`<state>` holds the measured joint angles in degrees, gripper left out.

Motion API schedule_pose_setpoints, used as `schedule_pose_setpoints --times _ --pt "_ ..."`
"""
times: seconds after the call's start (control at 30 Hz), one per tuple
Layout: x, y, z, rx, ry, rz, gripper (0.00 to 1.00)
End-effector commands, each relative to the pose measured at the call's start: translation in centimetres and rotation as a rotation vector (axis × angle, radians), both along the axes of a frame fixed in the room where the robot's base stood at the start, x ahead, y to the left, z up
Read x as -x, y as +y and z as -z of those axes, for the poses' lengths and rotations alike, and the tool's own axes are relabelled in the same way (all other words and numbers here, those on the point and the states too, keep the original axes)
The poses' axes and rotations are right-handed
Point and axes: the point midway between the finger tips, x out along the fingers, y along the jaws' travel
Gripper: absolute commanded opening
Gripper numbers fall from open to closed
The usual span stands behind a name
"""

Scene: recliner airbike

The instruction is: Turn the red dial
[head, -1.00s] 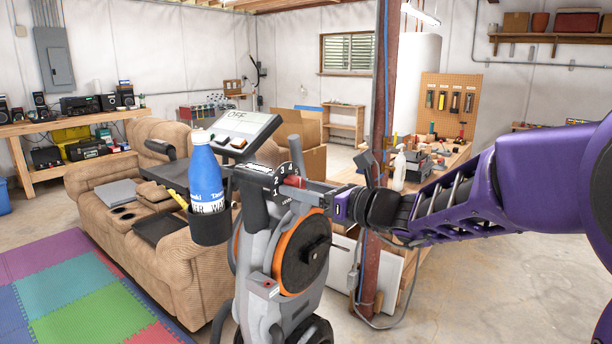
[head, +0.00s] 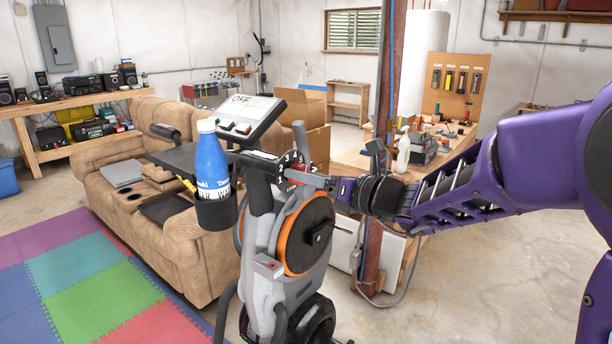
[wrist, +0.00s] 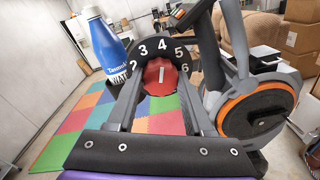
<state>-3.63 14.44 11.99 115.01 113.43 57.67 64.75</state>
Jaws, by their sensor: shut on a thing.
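The red dial (wrist: 160,78) sits on the black numbered housing (wrist: 147,49) of the grey exercise bike. In the wrist view its white mark points up, toward the 4. The dial also shows in the head view (head: 298,167), partly hidden by the fingers. My gripper (wrist: 160,88) has one finger on each side of the dial and is shut on it. In the head view my gripper (head: 306,180) reaches the dial from the right.
A blue bottle (head: 212,163) stands in a holder left of the dial. The bike's display (head: 248,117) reads OFF. An orange-rimmed wheel (head: 306,236) lies below my gripper. A rust-brown post (head: 385,110) stands close behind my arm.

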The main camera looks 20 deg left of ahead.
Motion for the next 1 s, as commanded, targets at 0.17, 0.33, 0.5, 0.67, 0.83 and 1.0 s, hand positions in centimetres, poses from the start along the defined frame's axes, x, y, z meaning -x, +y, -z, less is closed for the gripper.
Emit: schedule_pose_setpoints --times 0.17,0.33,0.5,0.67,0.83,1.0 --pt "0.0 0.0 0.1 0.001 0.000 0.001 0.64" --pt "0.0 0.0 0.1 0.001 -0.001 0.000 0.82" --pt "0.0 0.0 0.0 0.000 -0.001 0.000 0.82" --pt "0.2 -0.7 -0.1 0.001 -0.002 0.002 0.82" --pt "1.4 -3.4 -0.1 0.002 -0.003 0.005 0.82" --pt "3.1 -7.3 -0.3 0.002 -0.002 0.005 0.82"
